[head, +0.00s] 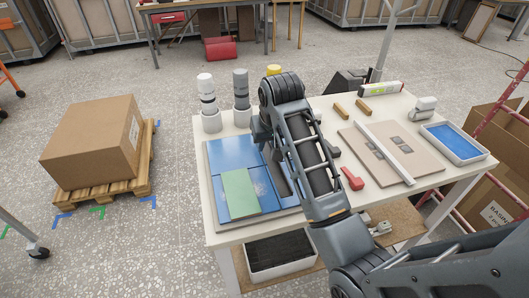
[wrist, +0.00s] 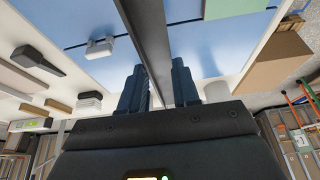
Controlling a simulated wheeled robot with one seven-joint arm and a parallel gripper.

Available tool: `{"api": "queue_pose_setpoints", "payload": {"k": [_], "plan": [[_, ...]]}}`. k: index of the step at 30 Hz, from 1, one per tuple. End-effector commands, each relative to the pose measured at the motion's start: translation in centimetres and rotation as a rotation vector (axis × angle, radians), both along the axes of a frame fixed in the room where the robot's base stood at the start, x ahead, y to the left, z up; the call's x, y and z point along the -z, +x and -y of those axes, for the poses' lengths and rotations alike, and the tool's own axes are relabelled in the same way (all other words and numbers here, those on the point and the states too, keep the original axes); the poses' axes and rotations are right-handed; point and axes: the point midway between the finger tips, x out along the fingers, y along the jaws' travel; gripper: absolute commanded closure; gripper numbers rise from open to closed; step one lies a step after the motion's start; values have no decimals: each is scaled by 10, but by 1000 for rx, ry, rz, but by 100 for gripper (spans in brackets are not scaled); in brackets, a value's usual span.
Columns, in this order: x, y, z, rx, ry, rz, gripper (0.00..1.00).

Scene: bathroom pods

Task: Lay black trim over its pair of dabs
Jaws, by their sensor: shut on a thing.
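The black trim is a long dark bar held between my fingers; it shows in the wrist view (wrist: 148,40) and partly in the head view (head: 279,178). My gripper (wrist: 160,85) is shut on it, over the blue panel (head: 228,156). In the head view my gripper (head: 263,135) is mostly hidden by my own arm. In the wrist view a small white lump (wrist: 100,48) is on the blue surface beside the trim; I cannot tell whether it is a dab. A clear pair of dabs does not show, and my arm covers part of the panel.
A green tile (head: 239,194) lies on the panel's front. Bottles (head: 207,92) stand at the back left. Right of my arm are a red piece (head: 352,179), a beige board (head: 365,166) with a white strip and dark squares, and a blue-lined tray (head: 454,142).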

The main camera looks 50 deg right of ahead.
Motion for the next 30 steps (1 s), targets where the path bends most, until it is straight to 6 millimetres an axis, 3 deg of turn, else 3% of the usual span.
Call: {"api": "queue_pose_setpoints", "payload": {"k": [5, 14, 26, 27, 30], "plan": [[8, 10, -3, 0, 1, -1, 100], [44, 10, -3, -1, 1, -2, 100], [49, 10, -3, 0, 0, 0, 100], [50, 10, -3, 0, 0, 0, 68], [49, 10, -3, 0, 0, 0, 59]]}}
